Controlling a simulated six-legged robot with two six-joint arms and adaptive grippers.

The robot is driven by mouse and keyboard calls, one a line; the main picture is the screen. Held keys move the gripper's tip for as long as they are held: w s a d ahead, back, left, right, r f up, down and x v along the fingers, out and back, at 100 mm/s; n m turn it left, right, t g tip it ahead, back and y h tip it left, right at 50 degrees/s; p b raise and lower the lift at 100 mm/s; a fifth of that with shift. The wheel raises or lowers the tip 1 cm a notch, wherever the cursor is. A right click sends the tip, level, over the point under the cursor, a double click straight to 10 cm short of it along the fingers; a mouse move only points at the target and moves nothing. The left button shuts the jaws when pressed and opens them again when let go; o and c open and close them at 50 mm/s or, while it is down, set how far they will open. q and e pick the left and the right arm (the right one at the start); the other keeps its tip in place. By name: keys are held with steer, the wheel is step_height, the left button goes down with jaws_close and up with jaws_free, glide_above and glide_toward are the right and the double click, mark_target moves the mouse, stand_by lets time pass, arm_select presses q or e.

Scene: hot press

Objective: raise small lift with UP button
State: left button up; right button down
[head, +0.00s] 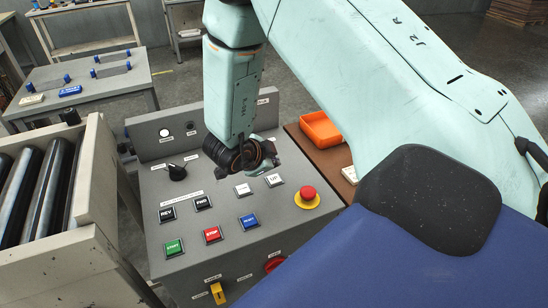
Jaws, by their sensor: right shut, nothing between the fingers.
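The grey control panel (203,240) stands in the middle of the head view. Its white UP button (274,180) is at the panel's right side, with another white button (242,189) to its left. My right gripper (262,170) points down over the panel, just behind and above these two white buttons. It is shut and empty. The UP button's face is visible in front of the fingers; I cannot tell whether the fingertips touch the panel. The lift is not recognisable in this view. My left gripper is not in view.
A red emergency button (308,193) sits right of UP. REV, FWD, START, STOP (212,234) and a blue button (249,221) lie nearer. A black knob (177,172) is behind left. A roller conveyor (45,190) stands left, an orange tray (320,129) behind right.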

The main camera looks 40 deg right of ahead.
mark_target(273, 181)
step_height(273, 181, down, 3)
steer(key=shift+w+d+r+b, duration=0.1)
steer(key=shift+r+b, duration=0.1)
steer(key=shift+b, duration=0.4)
steer(key=shift+f, duration=0.2)
steer(key=shift+f, duration=0.1)
stand_by(0.6)
